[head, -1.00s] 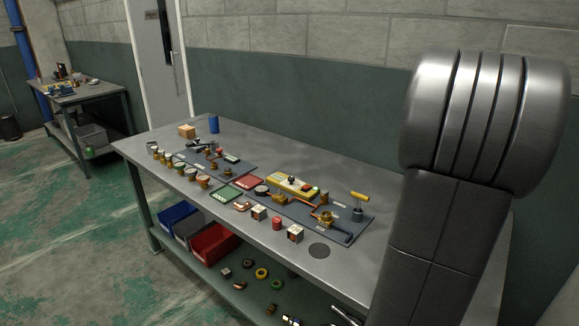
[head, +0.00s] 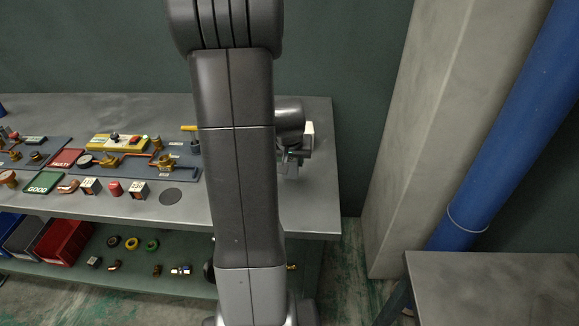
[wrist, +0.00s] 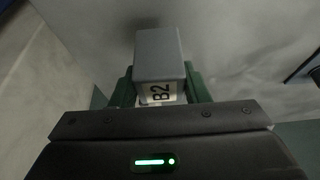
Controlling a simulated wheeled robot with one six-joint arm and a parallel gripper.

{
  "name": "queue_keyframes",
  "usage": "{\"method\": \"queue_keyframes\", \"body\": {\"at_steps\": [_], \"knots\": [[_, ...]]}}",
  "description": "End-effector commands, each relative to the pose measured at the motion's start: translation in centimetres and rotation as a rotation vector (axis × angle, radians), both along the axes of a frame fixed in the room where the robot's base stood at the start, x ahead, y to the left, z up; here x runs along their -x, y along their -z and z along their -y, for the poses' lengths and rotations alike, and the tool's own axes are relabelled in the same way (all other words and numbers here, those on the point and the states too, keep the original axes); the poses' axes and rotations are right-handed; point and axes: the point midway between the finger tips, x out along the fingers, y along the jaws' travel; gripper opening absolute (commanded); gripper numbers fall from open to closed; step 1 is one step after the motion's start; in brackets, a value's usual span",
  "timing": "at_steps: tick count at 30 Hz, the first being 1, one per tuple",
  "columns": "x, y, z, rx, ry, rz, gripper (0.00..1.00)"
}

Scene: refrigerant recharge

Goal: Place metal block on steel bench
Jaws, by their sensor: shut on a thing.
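The metal block (wrist: 158,52) is a grey block with a "B2" label, seen in the wrist view. My gripper (wrist: 160,85) is shut on it, with a green finger on each side. In the head view my gripper (head: 290,163) is small and partly behind my own arm, over the right end of a long steel bench (head: 318,205). The block cannot be made out there. Whether it touches a surface is unclear.
A second grey metal-topped bench (head: 500,285) stands at the lower right, its visible top bare. A dark parts mat (head: 180,148) and small parts fill the long bench's left. A concrete pillar (head: 420,140) and blue pipe (head: 510,130) stand between.

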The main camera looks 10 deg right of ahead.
Motion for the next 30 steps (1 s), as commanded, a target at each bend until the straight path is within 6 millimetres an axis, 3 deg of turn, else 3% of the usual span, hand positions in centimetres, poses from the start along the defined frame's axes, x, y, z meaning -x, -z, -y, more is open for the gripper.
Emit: {"method": "queue_keyframes", "body": {"at_steps": [6, 20, 21, 24, 30], "knots": [[0.0, 2.5, 0.0, 0.000, -0.001, -0.001, 0.00], [-0.1, 3.2, 0.0, 0.001, -0.001, 0.002, 0.00], [0.0, 3.2, 0.0, 0.000, 0.000, -0.001, 0.48], [0.0, 3.1, 0.0, -0.001, 0.000, -0.002, 0.63], [0.0, 3.1, 0.0, 0.000, -0.001, -0.002, 0.63]]}}
